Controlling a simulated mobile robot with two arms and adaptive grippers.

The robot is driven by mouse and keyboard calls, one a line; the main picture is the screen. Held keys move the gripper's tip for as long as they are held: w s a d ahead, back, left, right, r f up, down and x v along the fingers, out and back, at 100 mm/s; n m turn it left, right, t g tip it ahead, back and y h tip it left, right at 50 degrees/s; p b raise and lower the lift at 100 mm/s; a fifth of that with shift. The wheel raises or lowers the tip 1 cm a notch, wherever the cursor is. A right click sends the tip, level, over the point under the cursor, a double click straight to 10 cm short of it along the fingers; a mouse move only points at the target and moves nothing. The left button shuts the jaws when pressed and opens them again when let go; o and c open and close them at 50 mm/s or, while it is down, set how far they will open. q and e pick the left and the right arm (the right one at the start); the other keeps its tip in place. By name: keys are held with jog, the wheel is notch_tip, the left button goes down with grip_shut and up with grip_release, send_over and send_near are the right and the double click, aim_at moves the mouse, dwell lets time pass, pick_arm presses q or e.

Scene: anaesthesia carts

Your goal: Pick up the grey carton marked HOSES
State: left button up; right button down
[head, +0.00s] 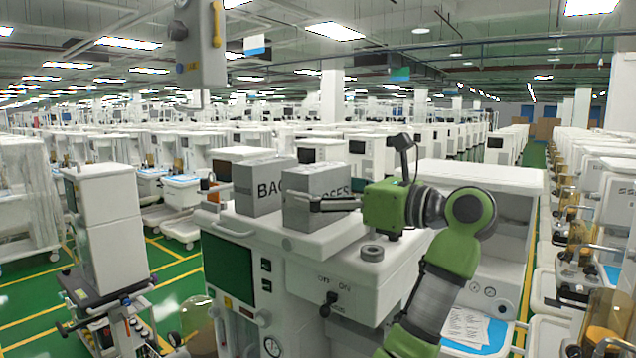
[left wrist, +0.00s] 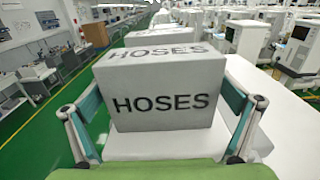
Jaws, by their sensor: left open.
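The grey carton marked HOSES (head: 305,188) stands upright on top of a white anaesthesia cart (head: 330,240). In the left wrist view the carton (left wrist: 160,95) fills the middle, with HOSES on its front and top faces. My left gripper (head: 318,201) is open at the carton, one finger across its near side in the head view. In the left wrist view the fingers (left wrist: 163,108) stand on either side of the carton. Contact cannot be told. The far finger is mostly hidden in the head view. My right gripper is not in view.
A second grey carton marked BAG, the rest hidden (head: 262,188), stands just left of the HOSES carton. A small dark ring-shaped object (head: 372,252) lies on the cart top at the right. Rows of white carts surround this one; green floor shows at the left.

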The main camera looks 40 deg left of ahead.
pick_arm(q)
jog(key=shift+a, duration=0.55)
jog(key=shift+d, duration=0.2)
jog(key=shift+c, duration=0.4)
jog(key=shift+d, duration=0.1)
jog(key=c, duration=1.1)
